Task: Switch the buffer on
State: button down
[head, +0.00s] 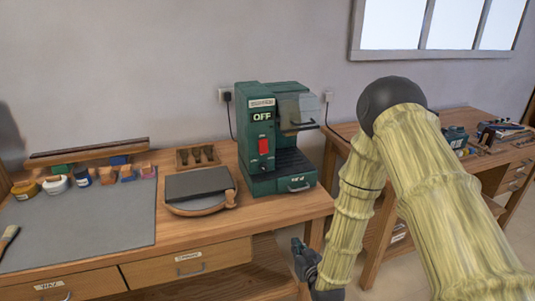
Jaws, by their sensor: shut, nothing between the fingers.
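The buffer (259,139) is a green machine at the right end of the workbench, in the head view. A white "OFF" label shows on its front. Below the label is a red switch (264,146); the exact tilt of the switch is too small to tell. A clear shield covers the buffer's upper right. My gripper (300,250) is dark and shut, with nothing in it. It shows small at the end of my arm, lower in the picture than the buffer and in front of the bench edge, apart from the switch.
A dark slab on a round wooden board (203,203) lies left of the buffer, with a small wooden tray (198,155) behind it. A grey mat (90,212) with jars lies further left. A second bench (470,165) stands at the right. Drawers front the workbench.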

jog(key=w+a+r+t+y, duration=0.1)
jog(key=w+r+t, duration=0.1)
jog(key=r, duration=0.5)
jog(key=w+a+r+n+t+y, duration=0.1)
jog(key=w+a+r+t, duration=0.1)
jog(key=w+r, duration=0.2)
jog(key=w+a+r+t+y, duration=0.1)
jog(key=w+a+r+t, duration=0.1)
jog(key=r, duration=0.8)
jog(key=shift+w+a+r+t+p, duration=0.3)
jog(key=shift+w+t+p, duration=0.1)
jog(key=shift+w, duration=0.45)
jog(key=p, duration=0.3)
send_near(264, 144)
notch_tip(264, 144, up, 4)
jog(key=w, duration=0.2)
jog(key=w+a+f+p, duration=0.1)
jog(key=shift+w+a+f, duration=0.2)
jog(key=shift+w+f, duration=0.05)
jog(key=shift+w+a+f, duration=0.15)
jog(key=shift+w+f, duration=0.1)
jog(key=shift+w, duration=0.25)
jog(key=shift+f, duration=0.15)
